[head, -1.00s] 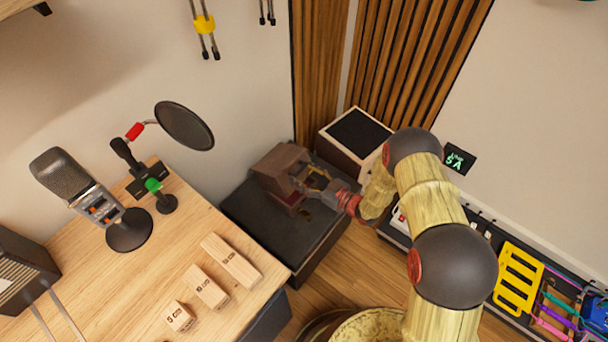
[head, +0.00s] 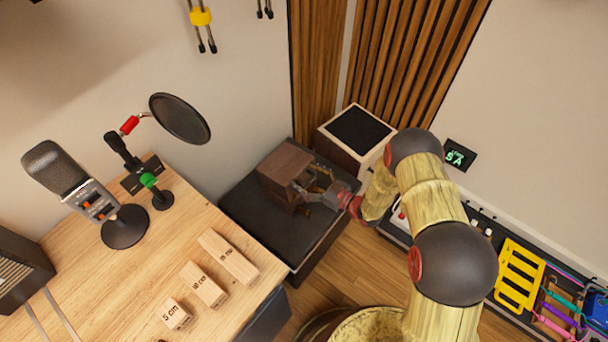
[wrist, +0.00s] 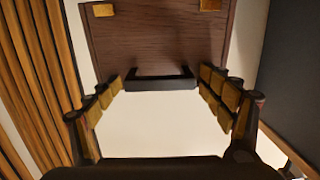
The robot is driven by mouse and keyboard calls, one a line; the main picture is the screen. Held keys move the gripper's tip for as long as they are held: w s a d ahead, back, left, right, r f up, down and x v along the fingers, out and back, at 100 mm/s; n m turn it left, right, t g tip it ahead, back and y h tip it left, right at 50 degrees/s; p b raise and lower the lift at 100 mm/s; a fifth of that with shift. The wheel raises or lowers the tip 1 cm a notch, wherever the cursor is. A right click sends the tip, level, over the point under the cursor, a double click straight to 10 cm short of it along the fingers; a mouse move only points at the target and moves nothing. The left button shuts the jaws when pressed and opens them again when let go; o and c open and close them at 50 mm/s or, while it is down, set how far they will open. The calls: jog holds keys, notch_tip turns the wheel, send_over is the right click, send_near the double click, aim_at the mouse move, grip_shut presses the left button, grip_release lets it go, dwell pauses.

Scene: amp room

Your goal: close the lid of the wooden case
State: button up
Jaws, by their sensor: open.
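The dark brown wooden case (head: 285,163) stands on a low black-topped box, in the corner beyond the desk. My gripper (head: 312,190) is at the case's right-hand side in the head view and partly covers it. In the wrist view, a brown wooden panel of the case (wrist: 158,42) fills the upper middle, with brass corner pieces and a black handle (wrist: 160,78) along its lower edge. My gripper (wrist: 165,98) is open there, its fingers apart on either side of the handle. Contact with the panel and the lid's exact angle cannot be told.
The black-topped box (head: 250,219) has bare room around the case. A wooden desk (head: 130,290) with a microphone (head: 75,185) and wooden blocks (head: 228,258) is to the left. A dark-topped cabinet (head: 358,135) stands behind. A power strip and yellow rack (head: 520,275) are on the right.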

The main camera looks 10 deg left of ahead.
notch_tip(320, 180, down, 6)
jog(key=d+b, duration=0.1)
jog(key=b, duration=0.3)
jog(key=shift+s+d, duration=0.35)
jog(key=shift+s, duration=0.1)
jog(key=shift+f, duration=0.1)
jog(key=v, duration=1.2)
jog(key=shift+f, duration=0.1)
dwell(0.5)
